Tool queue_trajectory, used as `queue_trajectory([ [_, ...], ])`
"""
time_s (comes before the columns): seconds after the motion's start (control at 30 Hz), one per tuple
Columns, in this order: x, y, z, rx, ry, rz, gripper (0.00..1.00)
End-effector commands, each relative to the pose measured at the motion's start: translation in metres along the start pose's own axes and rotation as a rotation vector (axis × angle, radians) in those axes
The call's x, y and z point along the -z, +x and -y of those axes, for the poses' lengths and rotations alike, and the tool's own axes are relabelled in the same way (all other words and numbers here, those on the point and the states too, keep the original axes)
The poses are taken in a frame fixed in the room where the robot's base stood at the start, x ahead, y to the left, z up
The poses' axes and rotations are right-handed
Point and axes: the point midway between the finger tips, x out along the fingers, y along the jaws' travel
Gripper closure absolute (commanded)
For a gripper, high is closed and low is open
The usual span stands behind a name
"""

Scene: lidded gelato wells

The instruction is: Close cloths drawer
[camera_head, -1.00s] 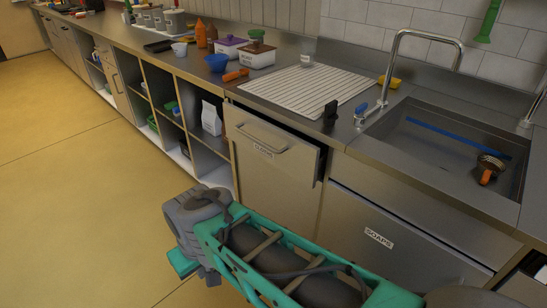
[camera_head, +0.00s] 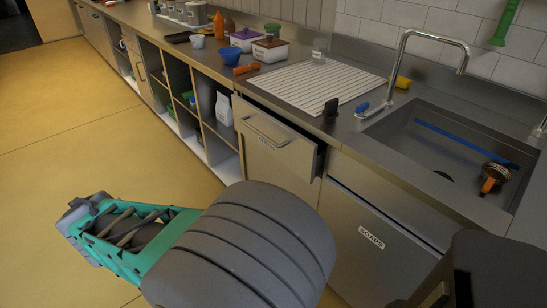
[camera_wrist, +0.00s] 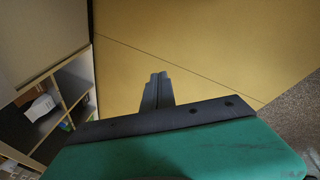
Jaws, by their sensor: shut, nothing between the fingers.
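The cloths drawer (camera_head: 275,146) is under the counter, left of the sink, in the head view. Its steel front with a bar handle (camera_head: 264,130) stands out from the cabinet face, so it is partly open; a dark gap and its side show at the right. Its label is small and hard to read. My gripper (camera_wrist: 158,80) is shut and empty in the wrist view, over the yellow floor. It is apart from the drawer, whose handle is not seen in that view. In the head view my arm reaches left in front of the cabinets; the fingertips are not clear there.
A soaps drawer (camera_head: 372,236) is below the sink (camera_head: 440,150). Open cubbies with items, including a white bag (camera_head: 224,109), are left of the drawer. A ribbed drain mat (camera_head: 318,86) lies on the counter. The yellow floor (camera_head: 70,130) at left is clear.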

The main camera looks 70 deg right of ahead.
Motion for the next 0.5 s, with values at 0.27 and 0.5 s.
queue_trajectory([
  [0.27, -0.101, 0.047, -0.270, -0.427, -0.667, 0.700, 1.00],
  [0.5, -0.172, 0.034, -0.332, -0.356, -1.038, 1.161, 1.00],
])
